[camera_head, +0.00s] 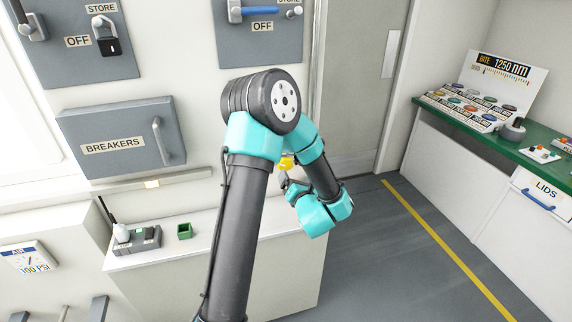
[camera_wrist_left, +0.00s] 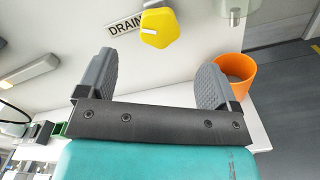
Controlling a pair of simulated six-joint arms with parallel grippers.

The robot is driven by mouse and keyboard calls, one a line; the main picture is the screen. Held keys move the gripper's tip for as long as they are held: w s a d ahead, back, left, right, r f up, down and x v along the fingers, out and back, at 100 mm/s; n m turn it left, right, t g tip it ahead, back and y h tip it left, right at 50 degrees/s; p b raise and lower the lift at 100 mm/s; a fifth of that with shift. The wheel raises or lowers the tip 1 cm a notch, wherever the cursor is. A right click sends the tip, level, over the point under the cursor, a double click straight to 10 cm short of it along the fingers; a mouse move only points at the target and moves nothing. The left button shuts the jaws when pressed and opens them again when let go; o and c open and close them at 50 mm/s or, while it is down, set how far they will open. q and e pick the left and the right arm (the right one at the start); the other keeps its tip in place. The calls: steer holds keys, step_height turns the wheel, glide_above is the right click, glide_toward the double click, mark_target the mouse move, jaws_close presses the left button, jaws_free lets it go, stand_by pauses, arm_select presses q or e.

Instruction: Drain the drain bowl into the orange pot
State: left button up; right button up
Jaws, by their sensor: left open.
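In the left wrist view a yellow six-sided drain knob (camera_wrist_left: 159,28) is on the wall beside a DRAIN label (camera_wrist_left: 125,23). It also shows small in the head view (camera_head: 286,163). My left gripper (camera_wrist_left: 158,78) is open, with nothing between its fingers, and the knob appears just beyond the fingertips. The orange pot (camera_wrist_left: 237,70) stands on the white counter, right of the right finger, which hides part of its left side. A clear glass piece, probably the drain bowl (camera_wrist_left: 240,9), is above the pot and cut off by the top edge. My arm hides the pot in the head view.
A white counter (camera_head: 160,255) holds a small green box (camera_head: 184,231) and a dark radio-like device (camera_head: 137,241). A breakers box (camera_head: 120,137) is on the wall above. A green-topped bench (camera_head: 455,112) stands at right. The floor between is clear.

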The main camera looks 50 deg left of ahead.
mark_target(287, 166)
arm_select(q)
steer(key=x, duration=1)
steer(key=shift+s, duration=0.1)
steer(key=shift+c, duration=0.2)
steer(key=c, duration=0.8)
steer(key=shift+c, duration=0.2)
steer(key=shift+m, duration=0.4)
steer(key=m, duration=0.5)
steer(key=shift+f, duration=0.1)
steer(key=m, duration=0.6)
steer(key=shift+d+f, duration=0.1)
steer(key=shift+m, duration=0.3)
